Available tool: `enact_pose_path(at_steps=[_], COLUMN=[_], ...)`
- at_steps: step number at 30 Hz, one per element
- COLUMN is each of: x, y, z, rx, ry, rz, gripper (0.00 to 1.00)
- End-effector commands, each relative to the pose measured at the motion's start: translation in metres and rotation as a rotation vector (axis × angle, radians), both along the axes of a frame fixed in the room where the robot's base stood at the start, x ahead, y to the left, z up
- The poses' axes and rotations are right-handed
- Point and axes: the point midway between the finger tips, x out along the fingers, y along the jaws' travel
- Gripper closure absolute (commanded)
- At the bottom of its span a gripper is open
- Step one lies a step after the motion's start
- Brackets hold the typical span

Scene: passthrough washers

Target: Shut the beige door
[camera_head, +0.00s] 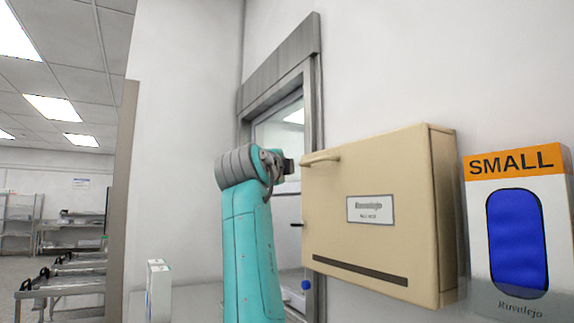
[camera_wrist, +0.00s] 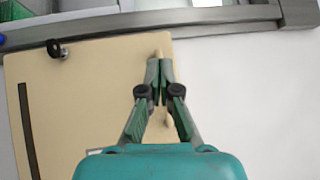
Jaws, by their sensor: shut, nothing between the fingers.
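The beige door (camera_head: 370,190) is the front of a wall-mounted box, with a label and a dark strip near its bottom edge. Its beige handle (camera_head: 320,158) sits at the upper left. I cannot tell whether the door is fully flush or slightly ajar. My gripper (camera_head: 289,166) is shut and empty, just left of the handle. In the wrist view, the closed fingertips (camera_wrist: 161,68) overlap the handle (camera_wrist: 161,50) in front of the beige door (camera_wrist: 85,100); contact cannot be told. A small metal lock (camera_wrist: 63,53) shows near the door's edge.
A glove dispenser marked SMALL (camera_head: 517,228) stands right of the box. A grey-framed window (camera_head: 316,110) is behind my arm. White cartons (camera_head: 158,290) stand lower left. A small blue ball (camera_head: 306,285) shows below the box. White wall lies around these.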

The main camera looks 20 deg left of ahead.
Motion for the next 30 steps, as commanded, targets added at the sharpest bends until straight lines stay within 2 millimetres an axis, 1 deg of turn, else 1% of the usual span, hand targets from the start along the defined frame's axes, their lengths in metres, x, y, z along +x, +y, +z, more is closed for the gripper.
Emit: enact_pose_path(at_steps=[12, 17, 21, 26, 28, 29, 30], x=[-0.049, -0.061, -0.065, -0.065, -0.061, -0.058, -0.053], y=[0.039, 0.049, 0.051, 0.052, 0.052, 0.053, 0.053], z=[-0.012, -0.015, -0.016, -0.018, -0.028, -0.035, -0.047], rx=[-0.001, 0.000, 0.000, -0.003, -0.017, -0.027, -0.045], ry=[0.001, 0.001, 0.001, 0.002, 0.003, 0.004, 0.005], rz=[0.003, 0.002, 0.000, 0.000, 0.000, -0.001, 0.000], gripper=[1.00, 1.00, 1.00, 1.00, 1.00, 1.00, 1.00])
